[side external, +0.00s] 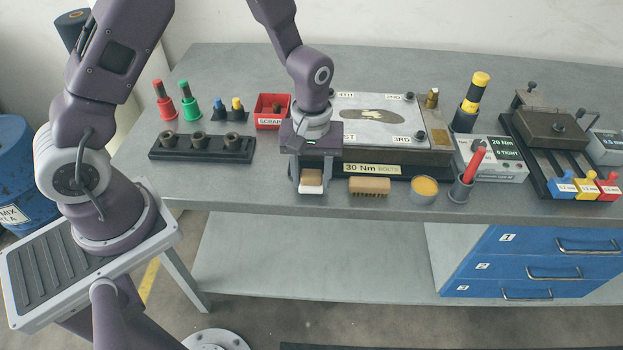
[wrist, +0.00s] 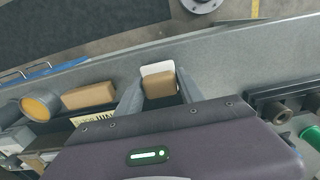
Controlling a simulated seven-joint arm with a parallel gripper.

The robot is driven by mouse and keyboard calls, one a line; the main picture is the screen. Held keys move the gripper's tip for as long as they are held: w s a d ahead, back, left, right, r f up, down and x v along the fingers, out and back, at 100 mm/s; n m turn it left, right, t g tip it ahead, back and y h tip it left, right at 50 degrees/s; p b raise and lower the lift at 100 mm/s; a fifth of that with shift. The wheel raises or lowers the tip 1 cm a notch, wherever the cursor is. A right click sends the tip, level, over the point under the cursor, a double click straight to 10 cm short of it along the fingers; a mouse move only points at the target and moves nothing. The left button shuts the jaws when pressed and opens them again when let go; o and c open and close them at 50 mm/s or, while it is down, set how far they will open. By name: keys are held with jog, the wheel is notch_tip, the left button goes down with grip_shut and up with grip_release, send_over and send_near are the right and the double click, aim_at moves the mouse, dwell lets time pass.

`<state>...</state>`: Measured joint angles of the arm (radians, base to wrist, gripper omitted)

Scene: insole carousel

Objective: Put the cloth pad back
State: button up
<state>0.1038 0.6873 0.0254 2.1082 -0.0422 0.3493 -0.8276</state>
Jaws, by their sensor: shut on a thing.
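The cloth pad (side external: 311,178) is a small tan block with a white face or cloth on its lower side. It is between the fingers of my gripper (side external: 312,186), near the front edge of the bench, left of the brush. The wrist view shows the pad (wrist: 159,86) between the two grey fingertips (wrist: 158,92), its white part sticking out past the tan block on the far side. My gripper is shut on it. I cannot tell whether the pad touches the bench top or hangs just above it.
A tan brush (side external: 370,186) and a round tin with yellow contents (side external: 424,189) stand to the right along the front edge. Behind are the metal plate fixture (side external: 350,128) and a red scrap bin (side external: 268,122). A black socket rack (side external: 200,155) lies left. Bare bench (side external: 240,182) lies left of my gripper.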

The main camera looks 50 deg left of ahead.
aim_at(311, 173)
jog(key=shift+f, duration=0.65)
jog(key=shift+f, duration=0.1)
jog(key=o, duration=1.3)
notch_tip(311, 173, up, 12)
jog(key=s+a+r+m+t, duration=0.25)
jog(key=s+r+m, duration=0.25)
jog(key=s+r, duration=0.65)
jog(key=s+r+m+t, duration=0.3)
jog(key=s+m, duration=0.1)
jog(key=s, duration=0.3)
jog(key=shift+s+a, duration=0.2)
jog(key=shift+s, duration=0.15)
